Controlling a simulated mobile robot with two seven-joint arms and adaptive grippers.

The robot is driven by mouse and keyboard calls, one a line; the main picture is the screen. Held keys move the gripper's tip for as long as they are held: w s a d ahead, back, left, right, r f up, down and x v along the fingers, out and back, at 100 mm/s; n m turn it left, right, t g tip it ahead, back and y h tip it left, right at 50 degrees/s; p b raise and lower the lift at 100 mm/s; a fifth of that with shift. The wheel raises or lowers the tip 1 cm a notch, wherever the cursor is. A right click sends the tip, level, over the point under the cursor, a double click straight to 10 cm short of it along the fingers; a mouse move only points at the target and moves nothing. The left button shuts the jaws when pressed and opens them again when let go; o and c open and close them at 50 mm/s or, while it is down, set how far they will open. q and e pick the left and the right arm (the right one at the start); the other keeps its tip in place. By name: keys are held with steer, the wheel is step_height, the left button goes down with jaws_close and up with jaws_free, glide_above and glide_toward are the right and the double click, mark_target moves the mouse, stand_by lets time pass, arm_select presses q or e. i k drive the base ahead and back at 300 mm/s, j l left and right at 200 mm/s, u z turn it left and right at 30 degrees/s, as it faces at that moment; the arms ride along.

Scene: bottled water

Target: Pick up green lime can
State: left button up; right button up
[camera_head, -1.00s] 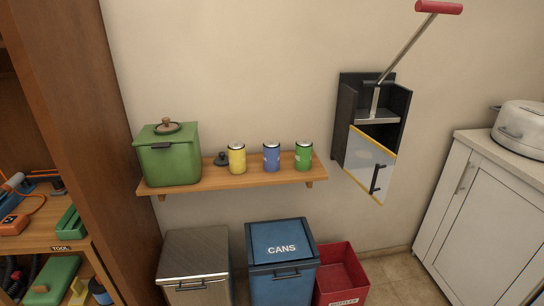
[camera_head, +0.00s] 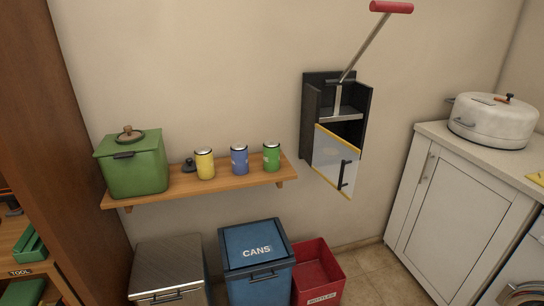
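The green lime can (camera_head: 271,157) stands upright on a wooden wall shelf (camera_head: 226,181), at the right end of a row of cans. A blue can (camera_head: 239,159) stands just left of it, and a yellow can (camera_head: 204,163) stands further left. Neither of my grippers shows in the head view, so their state is hidden.
A green lidded box (camera_head: 137,172) and a small dark knob-like object (camera_head: 189,165) share the shelf. Below stand a metal bin (camera_head: 167,262), a blue CANS bin (camera_head: 255,245) and a red crate (camera_head: 331,281). A wall-mounted can crusher (camera_head: 366,105) hangs right; a white cabinet (camera_head: 447,215) stands beyond.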

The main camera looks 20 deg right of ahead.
mark_target(271, 162)
steer(key=i+l, duration=0.15)
steer(key=l, duration=0.2)
steer(key=i+l, duration=0.1)
steer(key=l, duration=0.25)
steer(key=i+l, duration=0.15)
steer(key=l, duration=0.2)
steer(key=i+l, duration=0.1)
steer(key=l, duration=0.25)
steer(key=i+l, duration=0.15)
steer(key=l, duration=0.2)
